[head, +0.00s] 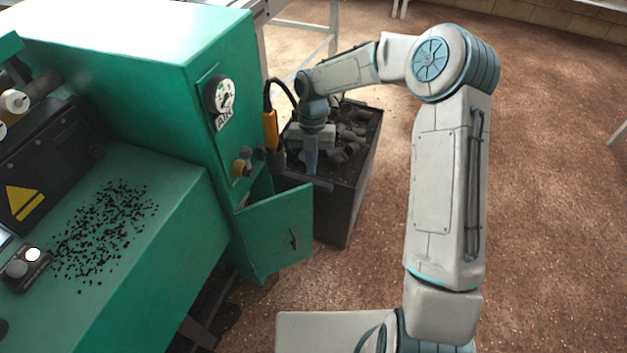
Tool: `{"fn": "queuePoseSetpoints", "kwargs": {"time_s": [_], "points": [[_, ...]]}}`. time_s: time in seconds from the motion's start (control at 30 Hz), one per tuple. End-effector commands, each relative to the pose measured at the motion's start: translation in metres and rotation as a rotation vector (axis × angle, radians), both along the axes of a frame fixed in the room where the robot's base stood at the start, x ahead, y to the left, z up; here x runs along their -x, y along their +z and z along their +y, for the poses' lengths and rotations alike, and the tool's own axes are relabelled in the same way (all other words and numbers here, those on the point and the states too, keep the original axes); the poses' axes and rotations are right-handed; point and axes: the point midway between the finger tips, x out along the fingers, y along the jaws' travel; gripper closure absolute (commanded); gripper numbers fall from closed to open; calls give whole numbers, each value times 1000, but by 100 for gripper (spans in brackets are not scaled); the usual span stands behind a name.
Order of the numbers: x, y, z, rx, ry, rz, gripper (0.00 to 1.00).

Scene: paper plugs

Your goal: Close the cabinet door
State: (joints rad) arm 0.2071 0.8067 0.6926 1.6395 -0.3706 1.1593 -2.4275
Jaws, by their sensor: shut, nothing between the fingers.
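The cabinet door (277,236) is a small green panel with a dark handle, low on the side of the green machine (200,118). It stands open, swung outward to the right, with a gap into the cabinet behind its upper left edge. My gripper (312,172) points down just beyond the door's upper right corner, on its far side, over the dark bin. It is shut and empty. I cannot tell whether it touches the door. The lower end of my gripper is dark and hard to make out against the bin.
A dark bin (348,205) of grey and black pieces stands behind the door. A gauge (220,95), a knob and an orange hanging handle (270,129) are on the machine above the door. Black crumbs lie on the green ledge at left. The brown floor at right is clear.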

Motion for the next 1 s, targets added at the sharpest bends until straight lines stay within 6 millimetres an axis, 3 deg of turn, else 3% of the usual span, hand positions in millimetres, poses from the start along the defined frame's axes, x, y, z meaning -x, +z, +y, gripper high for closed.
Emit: {"fn": "queuePoseSetpoints", "kwargs": {"time_s": [0.3, 0.43, 0.6, 0.77, 1.0], "points": [[-48, -50, -65, 162, -338, -392, 100], [-67, -61, -88, 140, -487, -567, 100], [-75, -71, -105, 23, -654, -713, 100], [-65, -79, -110, -139, -794, -741, 100], [-14, -94, -102, -372, -989, -560, 100]]}}
